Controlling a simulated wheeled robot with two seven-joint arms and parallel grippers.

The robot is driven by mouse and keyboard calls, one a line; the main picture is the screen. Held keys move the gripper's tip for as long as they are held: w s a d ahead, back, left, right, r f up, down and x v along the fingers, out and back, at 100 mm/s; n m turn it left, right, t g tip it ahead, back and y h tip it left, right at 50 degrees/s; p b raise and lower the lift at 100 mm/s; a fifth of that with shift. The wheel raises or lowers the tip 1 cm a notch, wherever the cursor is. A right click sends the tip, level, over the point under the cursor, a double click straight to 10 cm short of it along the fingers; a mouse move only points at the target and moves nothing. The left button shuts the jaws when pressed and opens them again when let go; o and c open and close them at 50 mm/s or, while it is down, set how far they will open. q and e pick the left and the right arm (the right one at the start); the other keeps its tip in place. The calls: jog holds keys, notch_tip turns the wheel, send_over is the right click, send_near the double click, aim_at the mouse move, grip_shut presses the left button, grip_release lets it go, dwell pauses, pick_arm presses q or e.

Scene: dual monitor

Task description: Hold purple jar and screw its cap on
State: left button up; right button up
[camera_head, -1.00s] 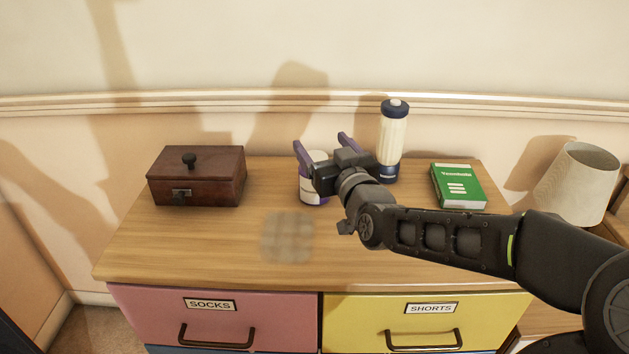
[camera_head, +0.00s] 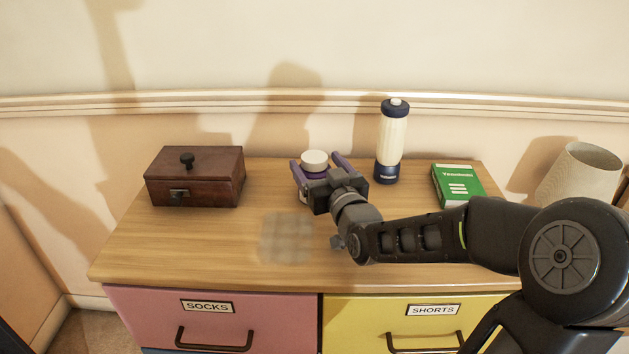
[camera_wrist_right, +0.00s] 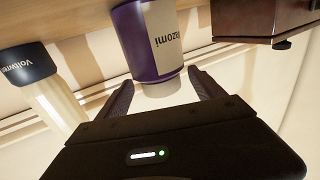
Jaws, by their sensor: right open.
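The purple jar (camera_head: 316,174) stands upright on the dresser top, mostly hidden behind my right gripper in the head view. Its white cap (camera_head: 315,158) sits on top; I cannot tell whether it is screwed tight. My right gripper (camera_head: 322,164) is open, with one purple finger on each side of the jar. In the right wrist view the jar (camera_wrist_right: 142,45) appears upside down with a pale label. The cap (camera_wrist_right: 164,90) lies between the fingers of my right gripper (camera_wrist_right: 163,88), with gaps at both sides. My left gripper is not in view.
A brown wooden box (camera_head: 195,178) stands to the left. The dresser top (camera_head: 180,245) is clear at front left. A wall is behind.

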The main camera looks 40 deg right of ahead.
aim_at(310, 154)
jog(key=x, duration=0.5)
jog(key=shift+s, duration=0.1)
jog(key=shift+c, duration=0.4)
grip_shut()
dwell(0.7)
